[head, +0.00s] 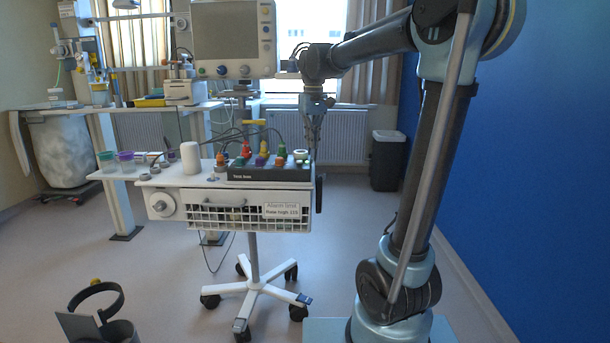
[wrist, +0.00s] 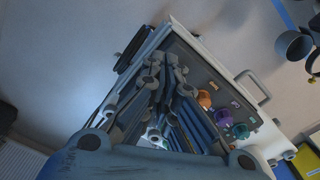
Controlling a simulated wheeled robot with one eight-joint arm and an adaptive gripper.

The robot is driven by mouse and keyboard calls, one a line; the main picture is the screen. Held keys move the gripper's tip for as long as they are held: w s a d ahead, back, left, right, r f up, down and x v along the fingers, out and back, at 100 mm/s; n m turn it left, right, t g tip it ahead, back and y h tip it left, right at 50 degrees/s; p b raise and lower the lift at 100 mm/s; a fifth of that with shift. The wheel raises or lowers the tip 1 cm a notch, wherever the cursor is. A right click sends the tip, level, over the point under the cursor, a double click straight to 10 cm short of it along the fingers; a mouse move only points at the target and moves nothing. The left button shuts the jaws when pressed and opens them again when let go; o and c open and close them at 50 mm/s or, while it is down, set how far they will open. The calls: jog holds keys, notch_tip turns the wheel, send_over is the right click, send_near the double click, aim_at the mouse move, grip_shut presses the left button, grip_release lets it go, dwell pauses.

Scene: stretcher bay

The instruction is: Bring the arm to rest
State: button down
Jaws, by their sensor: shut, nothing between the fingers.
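My arm reaches from the right of the head view over toward the trolley. In the wrist view my gripper (wrist: 165,85) shows over the trolley, with orange, purple and green round tops beside the fingers. I cannot tell whether the fingertips touch anything.
The wheeled trolley (head: 172,180) carries a monitor (head: 234,38), a white cylinder (head: 190,158) and a wire basket (head: 240,216). A dark bin (head: 387,162) stands by the blue wall (head: 530,170). A bench (head: 110,108) with equipment is at the back left. Floor at the left front is partly clear.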

jog(key=s+d+f+m+t, duration=0.1)
jog(key=s+d+f, duration=0.4)
jog(key=s+d, duration=0.15)
jog(key=s+d+f+m, duration=0.1)
jog(key=s+d+f, duration=0.4)
jog(key=s, duration=0.3)
jog(key=s+d+f+m+t, duration=0.1)
jog(key=s+d+f, duration=0.4)
jog(key=s+f, duration=0.8)
notch_tip(320, 180, down, 2)
jog(key=shift+s+d+f+m, duration=0.1)
jog(key=shift+s+d+m, duration=0.2)
jog(key=shift+m, duration=0.6)
jog(key=shift+w+f, duration=0.2)
jog(key=shift+w, duration=0.3)
jog(key=c, duration=2.4)
grip_release()
